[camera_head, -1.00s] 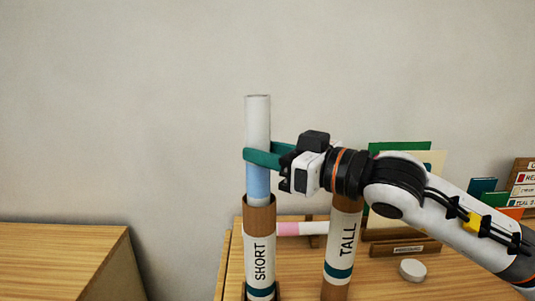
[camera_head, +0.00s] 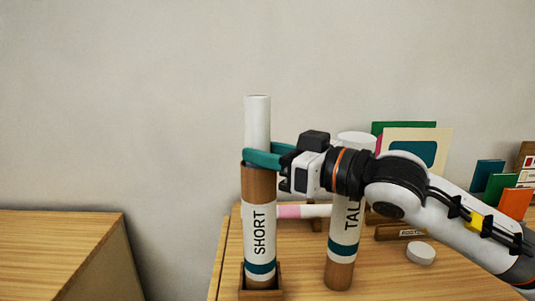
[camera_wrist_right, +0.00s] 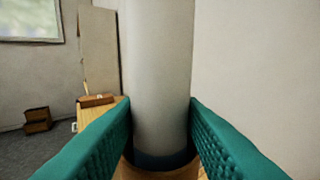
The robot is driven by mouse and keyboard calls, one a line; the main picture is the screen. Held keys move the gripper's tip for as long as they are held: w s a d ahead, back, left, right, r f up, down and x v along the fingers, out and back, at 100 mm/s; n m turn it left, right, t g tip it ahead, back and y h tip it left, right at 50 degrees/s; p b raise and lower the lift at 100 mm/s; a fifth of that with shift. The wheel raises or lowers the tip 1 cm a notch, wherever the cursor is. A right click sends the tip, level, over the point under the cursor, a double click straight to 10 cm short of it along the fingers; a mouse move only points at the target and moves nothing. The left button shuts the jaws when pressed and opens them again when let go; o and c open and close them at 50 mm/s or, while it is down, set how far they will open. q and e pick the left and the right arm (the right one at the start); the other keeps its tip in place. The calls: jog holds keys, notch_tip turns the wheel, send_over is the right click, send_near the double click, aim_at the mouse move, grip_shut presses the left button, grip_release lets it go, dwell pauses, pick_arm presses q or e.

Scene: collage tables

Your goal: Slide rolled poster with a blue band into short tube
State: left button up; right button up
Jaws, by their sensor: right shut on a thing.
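The rolled poster (camera_head: 257,122) is white and upright, with its lower part inside the brown short tube (camera_head: 258,232), labelled SHORT. Its blue band is hidden in the head view; a dark blue edge shows at the tube mouth in the right wrist view. My right gripper (camera_head: 262,159) has its green fingers around the poster just at the tube's rim. In the right wrist view the poster (camera_wrist_right: 160,80) stands between the two fingers (camera_wrist_right: 160,135). The short tube stands in a small wooden holder (camera_head: 260,293). My left gripper is not in view.
The tall tube (camera_head: 342,250), labelled TALL, stands right of the short tube, partly behind my right arm. A roll with a pink band (camera_head: 290,212) lies behind. A round white disc (camera_head: 421,253) and upright cards (camera_head: 430,145) are at the right. Another wooden surface (camera_head: 60,250) is at left.

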aim_at(267, 97)
jog(key=shift+f, duration=0.1)
jog(key=o, duration=1)
jog(key=shift+o, duration=0.2)
notch_tip(267, 97, up, 10)
dwell(0.6)
